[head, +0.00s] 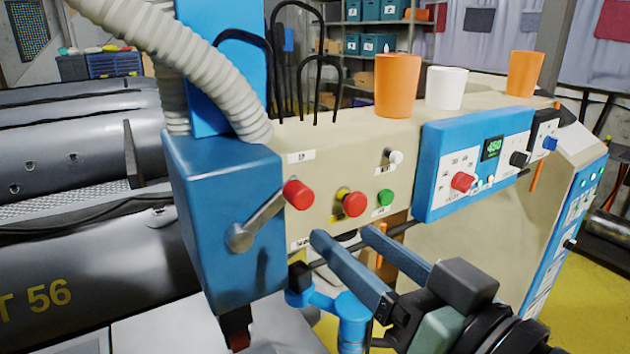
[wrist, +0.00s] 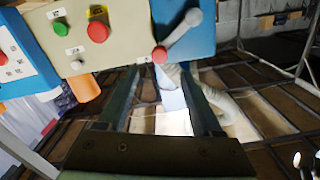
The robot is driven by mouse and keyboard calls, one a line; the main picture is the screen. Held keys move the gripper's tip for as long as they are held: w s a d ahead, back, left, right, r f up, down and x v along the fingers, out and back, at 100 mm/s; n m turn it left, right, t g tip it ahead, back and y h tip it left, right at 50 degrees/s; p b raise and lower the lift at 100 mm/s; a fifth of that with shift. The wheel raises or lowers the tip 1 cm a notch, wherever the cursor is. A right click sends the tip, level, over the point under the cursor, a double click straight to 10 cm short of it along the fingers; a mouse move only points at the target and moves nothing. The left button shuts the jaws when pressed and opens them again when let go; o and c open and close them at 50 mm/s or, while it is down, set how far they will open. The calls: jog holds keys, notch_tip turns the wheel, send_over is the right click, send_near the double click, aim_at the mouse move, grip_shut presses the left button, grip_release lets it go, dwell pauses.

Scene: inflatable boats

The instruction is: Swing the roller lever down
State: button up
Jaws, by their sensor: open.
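The roller lever (head: 264,218) is a grey bar on the side of a blue box (head: 228,190). It slants up to the right from its round pivot and ends in a red knob (head: 298,194). The wrist view also shows the lever (wrist: 182,30) and its red knob (wrist: 160,55), which appears between the finger lines and past the tips. My gripper (head: 345,236) is open and empty, its two long blue-grey fingers below and to the right of the knob in the head view. I see no contact with the lever.
A red mushroom button (head: 354,204) and a green button (head: 386,197) sit on the beige panel beside the lever. A blue control box (head: 472,165) juts out to the right. Cups (head: 446,87) stand on top. A ribbed hose (head: 215,70) hangs above the blue box.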

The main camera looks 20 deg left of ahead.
aim_at(306, 203)
jog(key=p+x, duration=0.2)
jog(key=x, duration=0.7)
jog(key=shift+w+a+r+p, duration=0.1)
jog(key=shift+w+a+p, duration=0.15)
jog(key=shift+a+p, duration=0.15)
jog(key=shift+w+a, duration=0.4)
jog(key=shift+w, duration=0.05)
jog(key=c, duration=1)
grip_shut()
